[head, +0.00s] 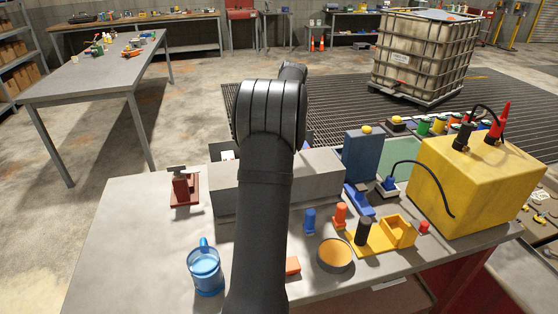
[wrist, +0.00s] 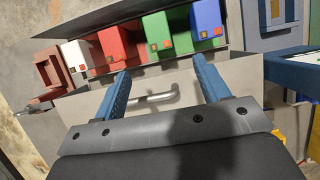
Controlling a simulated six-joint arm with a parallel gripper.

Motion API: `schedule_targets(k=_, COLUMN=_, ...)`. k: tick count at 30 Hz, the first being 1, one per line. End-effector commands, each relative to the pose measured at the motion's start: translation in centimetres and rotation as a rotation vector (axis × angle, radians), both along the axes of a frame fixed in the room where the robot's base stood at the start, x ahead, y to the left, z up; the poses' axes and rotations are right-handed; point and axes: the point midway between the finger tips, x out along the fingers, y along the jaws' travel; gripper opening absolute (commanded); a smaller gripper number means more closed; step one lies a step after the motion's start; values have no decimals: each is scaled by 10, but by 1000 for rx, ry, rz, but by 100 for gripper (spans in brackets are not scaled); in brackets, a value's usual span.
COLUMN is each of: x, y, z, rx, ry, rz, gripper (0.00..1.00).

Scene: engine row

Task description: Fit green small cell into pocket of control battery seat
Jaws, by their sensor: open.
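My gripper (wrist: 162,92) is open and empty in the wrist view, its two blue fingers wide apart. A bar handle (wrist: 154,98) on a grey front shows between them; I cannot tell whether they touch it. Beyond the front, an open compartment holds a row of coloured blocks, including a green one (wrist: 155,27) between a red block (wrist: 113,42) and a blue block (wrist: 206,20). I cannot tell whether the green block is the green small cell. I cannot identify the control battery seat. In the head view my arm hides the gripper and part of the long grey box (head: 322,178).
A yellow block (head: 470,185) with black and red terminals stands at the table's right. A yellow holder (head: 398,232), an orange-filled bowl (head: 336,255) and small plugs lie nearer. A blue mug (head: 205,270) stands front left; the table's left side is mostly clear.

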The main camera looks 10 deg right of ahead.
Motion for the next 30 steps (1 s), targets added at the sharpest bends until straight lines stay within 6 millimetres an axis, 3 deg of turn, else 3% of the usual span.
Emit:
schedule_targets(k=12, x=34, y=0, z=-82, rx=0, ry=2, rz=2, gripper=68)
schedule_targets(k=25, x=48, y=2, z=-115, rx=0, ry=1, rz=3, gripper=68)
schedule_targets(k=30, x=58, y=4, z=-139, rx=0, ry=2, rz=3, gripper=68)
